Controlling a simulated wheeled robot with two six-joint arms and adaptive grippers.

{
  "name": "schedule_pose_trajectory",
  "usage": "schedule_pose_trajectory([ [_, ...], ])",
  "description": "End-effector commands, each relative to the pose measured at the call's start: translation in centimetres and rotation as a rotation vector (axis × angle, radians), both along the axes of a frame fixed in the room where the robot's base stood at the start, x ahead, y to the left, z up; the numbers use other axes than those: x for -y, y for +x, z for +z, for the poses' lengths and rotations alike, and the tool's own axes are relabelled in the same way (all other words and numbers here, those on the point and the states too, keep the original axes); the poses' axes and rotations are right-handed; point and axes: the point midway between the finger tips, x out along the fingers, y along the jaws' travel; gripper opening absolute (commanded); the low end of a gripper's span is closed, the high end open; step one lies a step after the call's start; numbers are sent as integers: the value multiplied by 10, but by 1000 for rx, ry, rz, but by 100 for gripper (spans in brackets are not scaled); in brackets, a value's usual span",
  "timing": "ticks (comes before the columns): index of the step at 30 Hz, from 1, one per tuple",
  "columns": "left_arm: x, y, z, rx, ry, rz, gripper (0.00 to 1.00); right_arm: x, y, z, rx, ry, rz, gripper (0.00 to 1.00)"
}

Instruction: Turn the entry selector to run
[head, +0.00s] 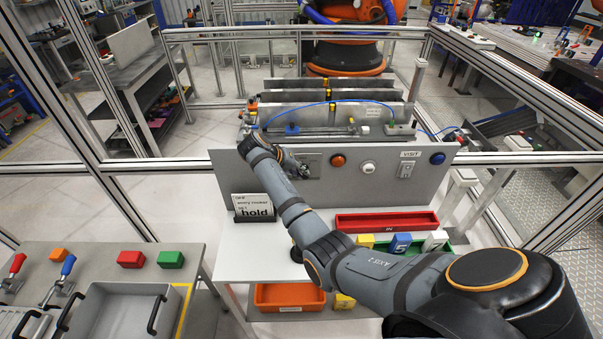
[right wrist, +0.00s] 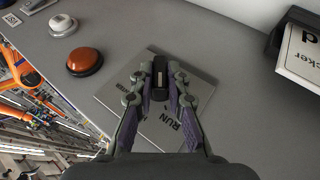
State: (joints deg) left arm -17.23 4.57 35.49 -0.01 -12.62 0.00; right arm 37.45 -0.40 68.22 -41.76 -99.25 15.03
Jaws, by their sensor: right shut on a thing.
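The entry selector is on the grey panel (head: 225,175). Its square plate (right wrist: 112,92) carries the word RUN, partly covered by my fingers, and the plate also shows in the head view (head: 316,160). The dark selector knob (right wrist: 160,80) sits between the fingertips of my right gripper (right wrist: 160,73), which is shut on it. In the head view my right gripper (head: 299,170) is at the panel, partly hidden by my own arm. The knob is hidden in the head view, and I cannot tell which marking it points to. My left gripper is not in view.
An orange-red button (head: 338,160), a white button (head: 368,167), a VISIT switch (head: 406,169) and a blue button (head: 437,158) line the panel. A red tray (head: 385,222) lies on the white shelf.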

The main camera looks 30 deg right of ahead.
Motion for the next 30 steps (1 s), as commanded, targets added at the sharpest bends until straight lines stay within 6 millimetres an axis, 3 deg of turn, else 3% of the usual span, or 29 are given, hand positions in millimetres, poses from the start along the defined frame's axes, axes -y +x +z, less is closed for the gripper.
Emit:
schedule_pose_trajectory([
  [12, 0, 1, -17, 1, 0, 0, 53, -3, 3, -3, -113, -194, 3, 0],
  [30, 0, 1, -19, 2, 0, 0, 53, -3, 3, -2, -139, -235, 2, 0],
])
